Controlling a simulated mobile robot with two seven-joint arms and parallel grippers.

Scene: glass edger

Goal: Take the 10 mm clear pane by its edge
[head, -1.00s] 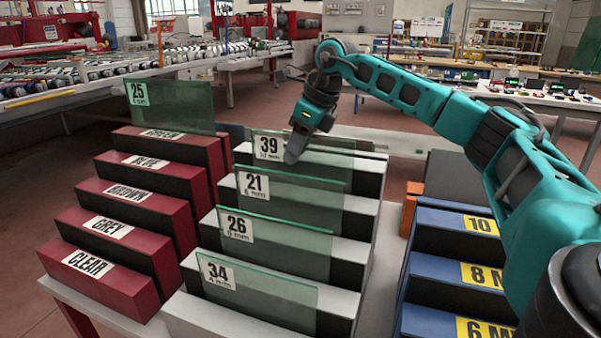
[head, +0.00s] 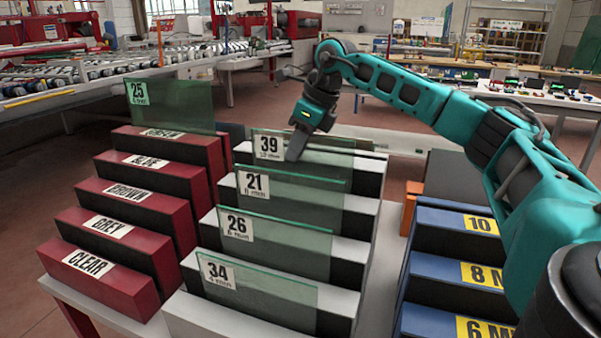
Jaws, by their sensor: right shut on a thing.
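The pane (head: 330,149) marked 39, whose small thickness line looks like 10 mm, stands upright in the rearmost slot of the white stepped rack (head: 190,318). My right gripper (head: 295,151) reaches down from above and behind. Its fingers are shut on the top edge of this pane, right of the label. The arm comes in from the right. The pane's lower part is hidden by the rack. My left gripper is not in view.
Panes marked 21 (head: 310,192), 26 (head: 290,243) and 34 (head: 280,295) stand in front. Left is a red rack (head: 125,265) with colour names and a green pane (head: 180,108) marked 25. Right is a blue rack (head: 430,285).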

